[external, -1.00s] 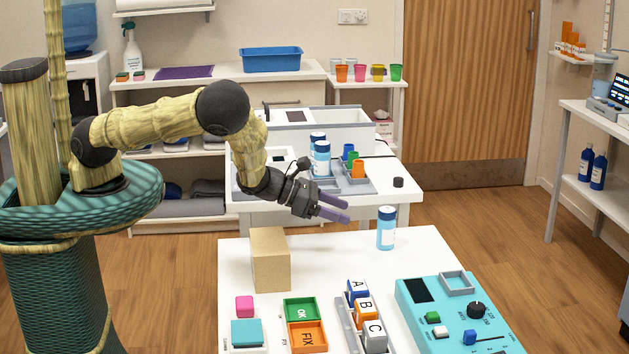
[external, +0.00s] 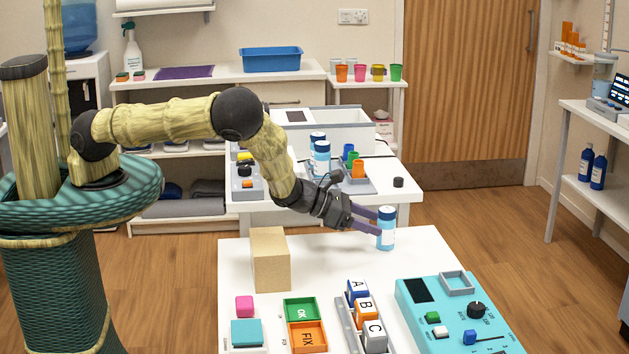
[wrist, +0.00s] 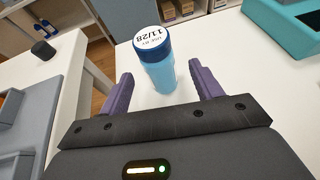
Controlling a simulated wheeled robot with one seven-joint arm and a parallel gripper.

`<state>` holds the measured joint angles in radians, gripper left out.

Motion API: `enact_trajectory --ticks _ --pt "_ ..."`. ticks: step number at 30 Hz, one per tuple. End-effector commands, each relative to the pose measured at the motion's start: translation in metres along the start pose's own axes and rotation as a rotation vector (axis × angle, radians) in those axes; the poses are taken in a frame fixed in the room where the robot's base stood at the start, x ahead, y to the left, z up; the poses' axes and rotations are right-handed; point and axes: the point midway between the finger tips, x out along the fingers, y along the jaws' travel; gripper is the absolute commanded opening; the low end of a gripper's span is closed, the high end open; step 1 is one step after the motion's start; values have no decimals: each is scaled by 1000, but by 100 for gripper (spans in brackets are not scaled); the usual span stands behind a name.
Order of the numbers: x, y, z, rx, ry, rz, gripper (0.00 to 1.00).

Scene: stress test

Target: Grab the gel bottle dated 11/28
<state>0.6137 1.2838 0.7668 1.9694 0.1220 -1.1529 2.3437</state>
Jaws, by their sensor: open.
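The gel bottle (external: 386,230) is light blue with a dark blue cap and stands upright on the near white table. In the wrist view the bottle (wrist: 162,75) has a white cap label reading 11/28. My gripper (external: 372,222) is open at the bottle, reaching in from the left. In the wrist view the two purple fingers of my gripper (wrist: 160,95) are on either side of the bottle's lower part, with a visible gap at the left. Two similar blue-capped bottles (external: 321,158) stand on the table behind.
A cardboard-coloured block (external: 270,260) stands left of the bottle on the near table (external: 420,262). Lettered blocks in a rack (external: 350,325), green and orange trays (external: 305,335) and a turquoise control box (external: 450,315) are at the front. The table around the bottle is clear.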

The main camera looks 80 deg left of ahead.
Motion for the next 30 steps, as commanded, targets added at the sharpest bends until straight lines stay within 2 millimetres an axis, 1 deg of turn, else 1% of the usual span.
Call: enact_trajectory --ticks 7,9,13,30 --pt "27 1 8 0 -1 -1 65" --pt "36 1 6 0 -1 -1 65" --pt "46 1 6 0 -1 -1 65" --pt "47 1 5 0 -1 -1 65"
